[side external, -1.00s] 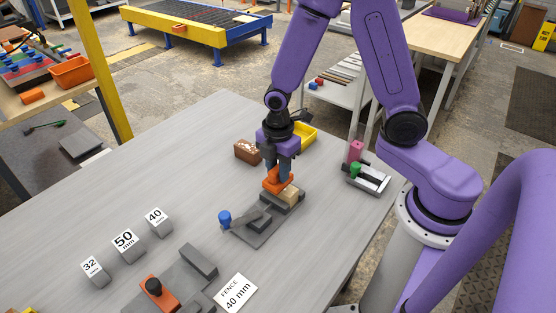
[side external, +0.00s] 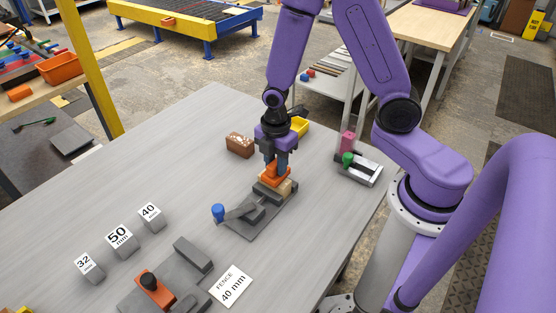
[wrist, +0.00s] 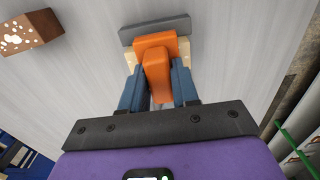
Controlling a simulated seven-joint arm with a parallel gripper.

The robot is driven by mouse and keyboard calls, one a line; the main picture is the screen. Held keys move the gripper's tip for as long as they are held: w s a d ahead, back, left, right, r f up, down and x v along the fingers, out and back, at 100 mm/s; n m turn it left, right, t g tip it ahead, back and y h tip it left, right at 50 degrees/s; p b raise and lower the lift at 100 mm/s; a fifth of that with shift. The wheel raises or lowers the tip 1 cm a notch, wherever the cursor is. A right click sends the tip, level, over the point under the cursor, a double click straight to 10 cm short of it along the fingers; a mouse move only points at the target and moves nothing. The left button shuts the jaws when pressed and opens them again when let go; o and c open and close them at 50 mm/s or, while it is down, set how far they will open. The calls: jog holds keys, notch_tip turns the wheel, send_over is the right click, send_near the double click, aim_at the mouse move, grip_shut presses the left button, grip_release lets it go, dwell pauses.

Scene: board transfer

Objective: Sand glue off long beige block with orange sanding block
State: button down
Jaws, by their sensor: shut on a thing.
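My gripper (side external: 276,165) is shut on the orange sanding block (side external: 273,178). In the wrist view the orange sanding block (wrist: 155,62) sits between my blue fingers. The long beige block (side external: 286,187) lies under it in the dark grey clamp fixture (side external: 250,222). Only the ends of the beige block show; the sanding block covers its middle and appears to rest on it. Any glue on the beige block is hidden or too small to tell.
A blue-knobbed lever (side external: 218,212) belongs to the fixture. A brown speckled block (side external: 240,145) and a yellow bin (side external: 299,126) stand behind. A green-and-pink clamp device (side external: 358,168) is at right. Grey size blocks (side external: 120,238) and an orange-topped fence tool (side external: 155,290) are in front.

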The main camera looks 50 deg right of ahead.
aim_at(268, 166)
jog(key=shift+a, duration=1.25)
jog(key=shift+w+d+f, duration=0.1)
jog(key=shift+w+d, duration=0.15)
jog(key=shift+d, duration=1.9)
jog(key=shift+a, duration=2.1)
jog(key=shift+r, duration=4.05)
